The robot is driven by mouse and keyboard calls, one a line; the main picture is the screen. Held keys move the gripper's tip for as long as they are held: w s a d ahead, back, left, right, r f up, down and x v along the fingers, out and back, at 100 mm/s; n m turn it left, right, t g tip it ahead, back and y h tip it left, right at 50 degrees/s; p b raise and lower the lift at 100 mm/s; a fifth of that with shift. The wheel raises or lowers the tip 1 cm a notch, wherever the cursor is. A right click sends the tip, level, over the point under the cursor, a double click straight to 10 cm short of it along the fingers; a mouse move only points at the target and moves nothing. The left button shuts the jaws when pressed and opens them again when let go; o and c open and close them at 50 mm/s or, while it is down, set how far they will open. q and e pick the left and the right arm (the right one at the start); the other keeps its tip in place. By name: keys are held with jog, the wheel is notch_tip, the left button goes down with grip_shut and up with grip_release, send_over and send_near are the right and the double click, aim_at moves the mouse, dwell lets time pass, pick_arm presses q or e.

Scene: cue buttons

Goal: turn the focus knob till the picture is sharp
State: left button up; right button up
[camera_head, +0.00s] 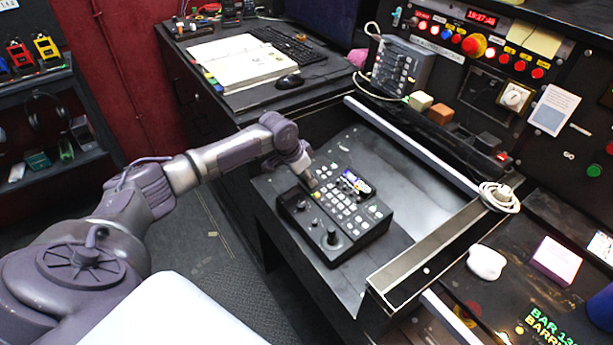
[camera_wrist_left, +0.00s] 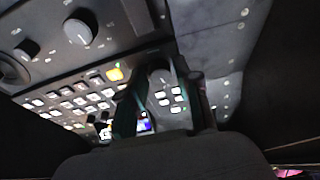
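The black control panel (camera_head: 345,215) lies on the desk, with rows of lit buttons, knobs and a small screen (camera_head: 357,183). The screen's picture is too small to judge for sharpness. My left gripper (camera_head: 308,183) is over the panel's far left end, pointing down. In the left wrist view its two fingers (camera_wrist_left: 158,95) stand apart, with a round dark knob (camera_wrist_left: 160,76) showing between them; I cannot tell if they touch it. A white-marked knob (camera_wrist_left: 78,31) and a larger knob (camera_wrist_left: 14,68) are to the left. No readable label shows which is the focus knob. My right gripper is out of view.
A metal rail (camera_head: 430,245) and a pale bar (camera_head: 410,147) border the panel's right side. An open binder (camera_head: 243,62), a keyboard (camera_head: 285,45) and a mouse (camera_head: 289,82) lie on the desk behind. A coiled white cable (camera_head: 499,197) is at the right.

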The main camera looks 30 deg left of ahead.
pick_arm(q)
grip_shut()
jog(key=n+p, duration=0.1)
jog(key=p, duration=0.1)
jog(key=n+p, duration=0.1)
jog(key=p, duration=0.1)
jog(key=shift+d+r, duration=0.1)
jog(key=shift+r, duration=0.2)
jog(key=shift+f+n+y+p, duration=0.1)
jog(key=shift+n+y+p, duration=0.2)
jog(key=shift+p, duration=0.1)
jog(key=shift+f+n, duration=0.2)
jog(key=shift+n, duration=0.1)
jog(key=shift+o, duration=2.4)
grip_release()
jog(key=v, duration=1.2)
